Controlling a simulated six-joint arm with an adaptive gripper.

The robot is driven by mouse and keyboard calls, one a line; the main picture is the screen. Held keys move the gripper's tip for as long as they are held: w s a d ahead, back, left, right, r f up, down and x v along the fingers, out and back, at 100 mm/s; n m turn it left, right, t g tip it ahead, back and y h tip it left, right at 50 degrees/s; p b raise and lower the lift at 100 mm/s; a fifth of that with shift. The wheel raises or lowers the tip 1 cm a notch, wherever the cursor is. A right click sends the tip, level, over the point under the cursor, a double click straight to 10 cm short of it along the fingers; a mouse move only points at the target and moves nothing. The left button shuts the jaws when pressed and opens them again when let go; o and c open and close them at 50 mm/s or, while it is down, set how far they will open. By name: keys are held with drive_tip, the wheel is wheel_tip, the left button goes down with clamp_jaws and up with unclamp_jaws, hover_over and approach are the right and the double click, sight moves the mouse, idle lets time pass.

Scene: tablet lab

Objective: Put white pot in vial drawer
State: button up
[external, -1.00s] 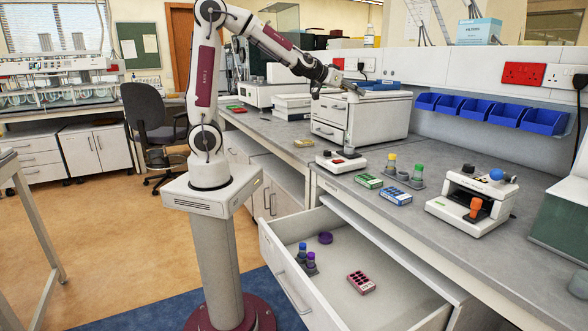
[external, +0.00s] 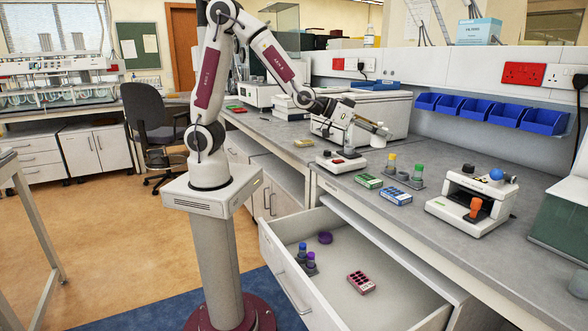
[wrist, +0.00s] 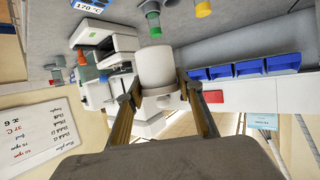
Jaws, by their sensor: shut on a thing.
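My gripper (external: 374,127) is shut on the white pot (wrist: 155,68), with one finger on each side of it in the wrist view. In the external view the gripper holds the pot in the air over the bench, in front of the white cabinet unit, and the pot is small there. The open drawer (external: 400,305) is below and to the front, under the bench edge. It holds vials with blue and purple caps (external: 306,257), a purple round item (external: 325,238) and a pink rack (external: 361,282). The gripper is well above the drawer and apart from it.
On the bench are a small device (external: 341,163), green (external: 368,181) and blue (external: 396,198) boxes, yellow- and green-capped vials (external: 417,176), and a white instrument (external: 475,205). Blue bins (external: 490,109) line the back wall. The drawer's right part has free floor.

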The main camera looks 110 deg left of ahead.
drive_tip(key=w+d+f+m+h, duration=0.2)
drive_tip(key=d+f+m+h, duration=0.1)
drive_tip(key=d, duration=0.4)
drive_tip(key=w+d+f+m+g+h, duration=0.1)
drive_tip(key=w+d+f+m+h, duration=0.2)
drive_tip(key=d, duration=0.5)
drive_tip(key=w+d+f+m+h, duration=0.1)
drive_tip(key=d+f+m+h, duration=0.2)
drive_tip(key=d, duration=0.4)
drive_tip(key=s+d+f, duration=0.1)
drive_tip(key=d+f, duration=0.2)
drive_tip(key=f, duration=0.5)
drive_tip(key=s+d+f, duration=0.2)
drive_tip(key=f, duration=0.7)
drive_tip(key=s+d+f+g+h, duration=0.1)
drive_tip(key=s+d+f, duration=0.1)
drive_tip(key=f, duration=0.7)
drive_tip(key=shift+d+f, duration=0.25)
drive_tip(key=shift+d, duration=0.55)
drive_tip(key=shift+s+f, duration=0.1)
hover_over(360, 323)
drive_tip(key=shift+f, duration=2.8)
drive_tip(key=shift+f, duration=0.15)
drive_tip(key=shift+f, duration=1.95)
